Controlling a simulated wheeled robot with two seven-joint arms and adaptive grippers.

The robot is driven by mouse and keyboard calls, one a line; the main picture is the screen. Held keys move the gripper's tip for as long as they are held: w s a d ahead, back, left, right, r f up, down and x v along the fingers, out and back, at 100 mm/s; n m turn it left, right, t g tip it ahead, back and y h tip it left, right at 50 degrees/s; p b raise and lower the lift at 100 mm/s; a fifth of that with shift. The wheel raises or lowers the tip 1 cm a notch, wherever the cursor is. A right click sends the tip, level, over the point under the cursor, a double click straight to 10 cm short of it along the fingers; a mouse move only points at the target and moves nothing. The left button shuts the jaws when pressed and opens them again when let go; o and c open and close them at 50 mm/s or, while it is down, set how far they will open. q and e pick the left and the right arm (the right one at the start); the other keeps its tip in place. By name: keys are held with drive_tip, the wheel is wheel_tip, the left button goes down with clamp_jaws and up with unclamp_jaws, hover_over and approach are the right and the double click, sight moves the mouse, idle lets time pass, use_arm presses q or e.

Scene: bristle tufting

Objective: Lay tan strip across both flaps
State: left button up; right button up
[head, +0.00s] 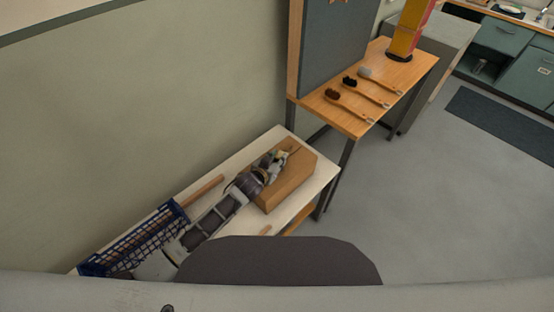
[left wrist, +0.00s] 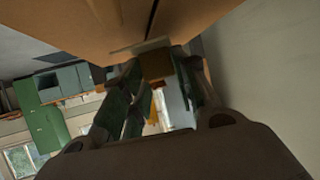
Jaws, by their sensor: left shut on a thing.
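A brown cardboard box (head: 292,185) sits on the white table, its top seam partly hidden by my left arm. My left gripper (head: 275,165) is over the top of the box, near the seam. In the left wrist view the box (left wrist: 90,22) fills the top, with a dark seam (left wrist: 152,18) between its two flaps. My left gripper (left wrist: 158,80) is shut on a small tan piece (left wrist: 157,65). A pale strip edge (left wrist: 140,46) lies at or close to the box surface by the seam; I cannot tell whether it touches. My right gripper is not in view.
A blue crate (head: 125,245) stands at the left end of the white table (head: 246,150), near a wooden rod (head: 203,190). Three brushes (head: 352,103) lie on a wooden bench (head: 345,122) beyond. A wall runs along the left.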

use_arm(q)
drive_tip(key=shift+f, duration=0.15)
idle(0.5)
drive_tip(key=shift+f, duration=0.15)
drive_tip(key=shift+f+b, duration=0.2)
drive_tip(key=shift+b, duration=0.1)
drive_tip(key=shift+f, duration=0.25)
idle(0.3)
drive_tip(key=o, duration=0.8)
drive_tip(key=shift+v, duration=6)
